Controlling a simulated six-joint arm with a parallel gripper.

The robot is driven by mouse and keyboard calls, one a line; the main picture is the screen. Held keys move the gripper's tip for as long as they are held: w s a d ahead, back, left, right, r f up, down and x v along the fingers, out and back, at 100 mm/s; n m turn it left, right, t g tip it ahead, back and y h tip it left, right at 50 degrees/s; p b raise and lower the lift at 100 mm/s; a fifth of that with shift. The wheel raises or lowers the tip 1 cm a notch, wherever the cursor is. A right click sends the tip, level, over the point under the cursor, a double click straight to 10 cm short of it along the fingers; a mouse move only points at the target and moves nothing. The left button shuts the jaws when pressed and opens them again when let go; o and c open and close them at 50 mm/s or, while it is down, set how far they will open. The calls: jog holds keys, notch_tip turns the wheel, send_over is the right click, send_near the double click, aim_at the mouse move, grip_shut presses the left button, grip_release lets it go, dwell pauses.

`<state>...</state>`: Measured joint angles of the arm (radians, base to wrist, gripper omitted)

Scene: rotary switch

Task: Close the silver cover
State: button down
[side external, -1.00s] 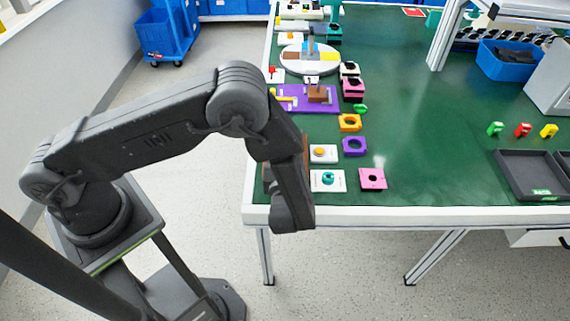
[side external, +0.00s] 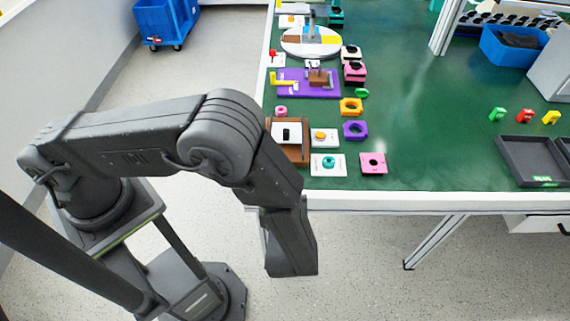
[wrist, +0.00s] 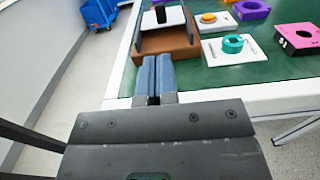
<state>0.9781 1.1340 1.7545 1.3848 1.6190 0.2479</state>
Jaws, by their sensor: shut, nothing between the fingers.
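A brown wooden box (wrist: 165,48) stands near the table's front edge, with a white plate (wrist: 163,18) and a black upright knob on top. Thin grey panels (wrist: 139,40) flank the plate; I cannot tell for sure whether they are the silver cover. In the side view the box (side external: 288,154) shows partly behind my arm, its plate and knob uncovered. My gripper (wrist: 153,58) has its two blue-grey fingers together and empty. Its tips appear just below the box's near face in the wrist view, apparently short of it. The fingers are hidden in the side view.
Right of the box are a white plate with an orange button (side external: 320,136), a plate with a teal ring (side external: 328,162) and a pink block (side external: 372,162). A purple plate (side external: 303,84) lies behind. The white table edge (side external: 400,201) is close. The table's middle is clear.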

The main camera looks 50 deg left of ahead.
aim_at(286, 133)
jog(key=w+a+g+h, duration=0.1)
jog(key=w+a, duration=0.4)
jog(key=w+a+g+h, duration=0.1)
jog(key=w+a, duration=0.1)
jog(key=shift+w+a+r+g+h, duration=0.1)
jog(key=shift+w+a+g+h, duration=0.2)
jog(key=shift+w+a, duration=0.5)
dwell(0.3)
jog(key=shift+w+a, duration=1.6)
